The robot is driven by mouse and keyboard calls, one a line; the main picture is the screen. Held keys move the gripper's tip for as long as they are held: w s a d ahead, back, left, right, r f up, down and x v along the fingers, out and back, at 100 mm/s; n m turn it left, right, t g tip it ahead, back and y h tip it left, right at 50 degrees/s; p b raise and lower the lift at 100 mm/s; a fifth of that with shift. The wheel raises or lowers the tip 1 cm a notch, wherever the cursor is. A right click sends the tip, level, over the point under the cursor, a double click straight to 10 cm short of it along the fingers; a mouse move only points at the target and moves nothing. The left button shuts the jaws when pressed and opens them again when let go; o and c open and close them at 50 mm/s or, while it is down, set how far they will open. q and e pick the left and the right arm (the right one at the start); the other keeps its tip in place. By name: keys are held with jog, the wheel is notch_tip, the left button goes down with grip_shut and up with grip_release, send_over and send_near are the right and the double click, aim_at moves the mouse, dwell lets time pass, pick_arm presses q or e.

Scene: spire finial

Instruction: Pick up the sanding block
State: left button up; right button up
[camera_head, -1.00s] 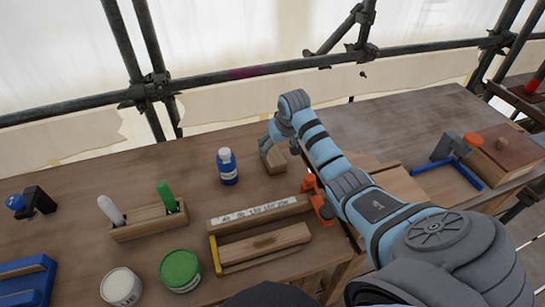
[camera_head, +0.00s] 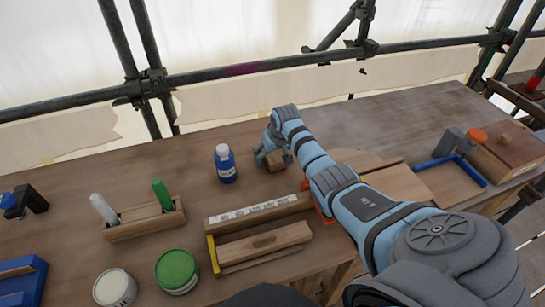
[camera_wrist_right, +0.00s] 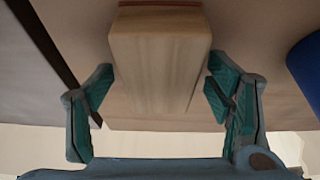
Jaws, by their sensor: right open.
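The sanding block, a pale wooden block (camera_head: 278,160), sits on the wooden bench behind the long trays, to the right of the blue bottle. My right gripper (camera_head: 269,154) is low beside it and hides part of it. In the right wrist view the block (camera_wrist_right: 160,55) lies between the two open teal fingers (camera_wrist_right: 162,88), with a visible gap on each side. The left gripper is not in view.
A blue bottle (camera_head: 226,165) stands close to the left of my right gripper. A labelled wooden strip (camera_head: 258,210), a holder with white and green markers (camera_head: 147,222), a green-lidded tin (camera_head: 177,270) and a white-lidded tin (camera_head: 115,288) are nearer.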

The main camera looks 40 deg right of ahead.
jog(key=shift+f, duration=0.1)
jog(key=shift+c, duration=0.5)
jog(key=c, duration=1.2)
jog(key=shift+r, duration=0.45)
notch_tip(320, 180, up, 20)
jog(key=p, duration=0.2)
jog(key=shift+f+p, duration=0.15)
jog(key=shift+p, duration=0.25)
